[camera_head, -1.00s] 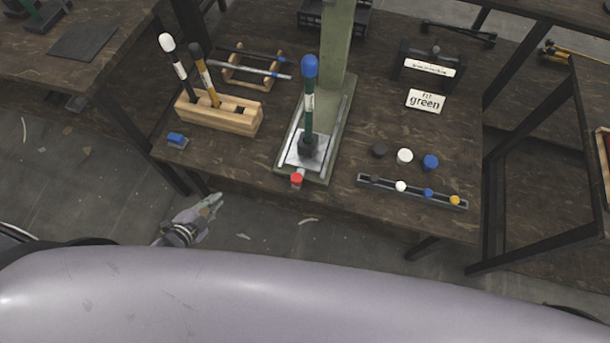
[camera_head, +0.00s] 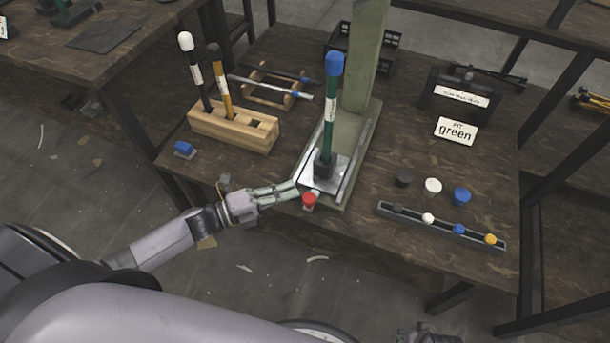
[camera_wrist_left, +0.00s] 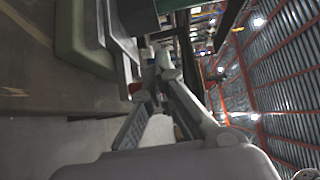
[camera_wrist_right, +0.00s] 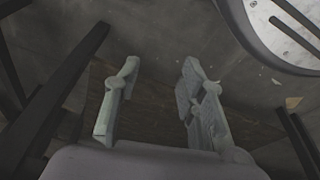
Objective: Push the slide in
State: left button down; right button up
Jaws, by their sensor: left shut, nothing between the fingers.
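The press stands on the table with a green base (camera_head: 362,160) and column. Its slide, a pale metal plate (camera_head: 318,176), sits at the front of the base. A green tool (camera_head: 329,115) with a blue top stands upright in a dark holder on the slide. A red knob (camera_head: 309,199) is at the slide's front end. My left gripper (camera_head: 297,190) is shut and empty, its tips just left of the knob; contact cannot be told. In the left wrist view the shut fingertips (camera_wrist_left: 163,62) are beside the press. My right gripper (camera_wrist_right: 155,85) is open and empty over the floor.
A wooden rack (camera_head: 232,130) with white-topped and black-topped tools stands left of the press. A blue button (camera_head: 184,148) is at the left front edge. A tray (camera_head: 440,225) of coloured pegs and a "green" sign (camera_head: 456,131) are at the right.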

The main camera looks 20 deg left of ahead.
aim_at(323, 169)
pick_arm(q)
jog(key=x, duration=0.3)
jog(key=shift+w+d, duration=0.2)
jog(key=shift+w, duration=0.15)
jog(key=shift+w+a+b, duration=0.1)
jog(key=shift+w+b, duration=0.2)
jog(key=shift+w, duration=1.4)
pick_arm(e)
jog(key=shift+w+r, duration=0.15)
jog(key=shift+r, duration=0.45)
jog(key=shift+w+r, duration=0.15)
jog(key=shift+r, duration=0.45)
pick_arm(q)
jog(key=shift+w, duration=0.15)
